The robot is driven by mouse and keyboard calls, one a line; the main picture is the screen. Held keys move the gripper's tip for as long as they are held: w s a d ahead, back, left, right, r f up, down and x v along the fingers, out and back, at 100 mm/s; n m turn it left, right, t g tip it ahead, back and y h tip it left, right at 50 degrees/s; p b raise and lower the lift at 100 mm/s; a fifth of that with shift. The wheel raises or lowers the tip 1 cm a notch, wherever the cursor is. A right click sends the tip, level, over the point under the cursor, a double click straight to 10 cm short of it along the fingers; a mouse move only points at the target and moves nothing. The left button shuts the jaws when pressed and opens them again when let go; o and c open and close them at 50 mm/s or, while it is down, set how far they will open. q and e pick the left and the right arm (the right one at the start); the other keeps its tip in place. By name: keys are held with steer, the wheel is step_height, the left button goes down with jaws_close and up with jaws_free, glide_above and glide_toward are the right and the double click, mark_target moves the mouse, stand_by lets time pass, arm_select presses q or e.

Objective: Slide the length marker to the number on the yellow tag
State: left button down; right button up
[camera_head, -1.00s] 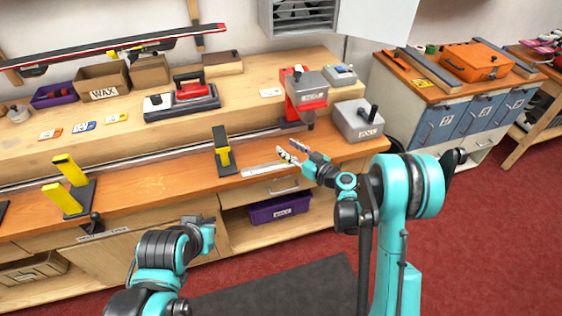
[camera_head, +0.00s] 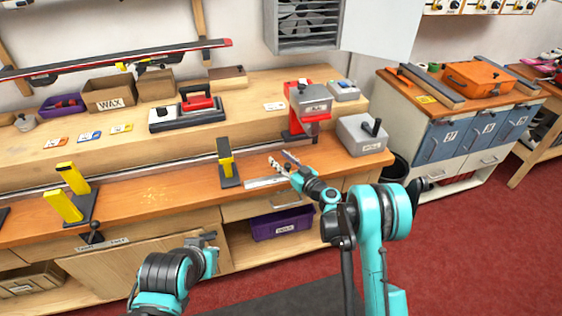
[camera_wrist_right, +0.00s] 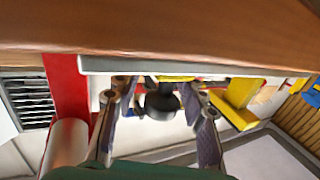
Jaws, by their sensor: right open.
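A small yellow-edged tag (camera_head: 121,128) lies on the raised shelf left of centre; its number is too small to read. A long grey rail (camera_head: 150,173) runs along the bench with a yellow-and-black upright bracket (camera_head: 226,160) by it. A pale flat strip (camera_head: 265,182) lies at the bench front. I cannot tell for sure which part is the length marker. My right gripper (camera_head: 283,162) is open above the bench by this strip. In the right wrist view a dark round knob (camera_wrist_right: 162,105) shows between its fingers, contact unclear. My left gripper (camera_head: 208,240) is low before the bench front.
A red-and-grey machine (camera_head: 308,108) stands behind my right gripper, with a grey lidded box (camera_head: 364,135) to its right. Yellow supports (camera_head: 68,195) stand on the bench at left. Orange and blue tags (camera_head: 90,135) lie beside the yellow one. A purple bin (camera_head: 283,223) sits below the bench.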

jaws_close()
steer(key=shift+s+a, duration=0.3)
steer(key=shift+a, duration=0.65)
steer(key=shift+s+a, duration=0.3)
steer(key=shift+a, duration=0.6)
steer(key=shift+c, duration=2.1)
jaws_free()
steer(key=shift+d, duration=0.2)
steer(key=o, duration=0.4)
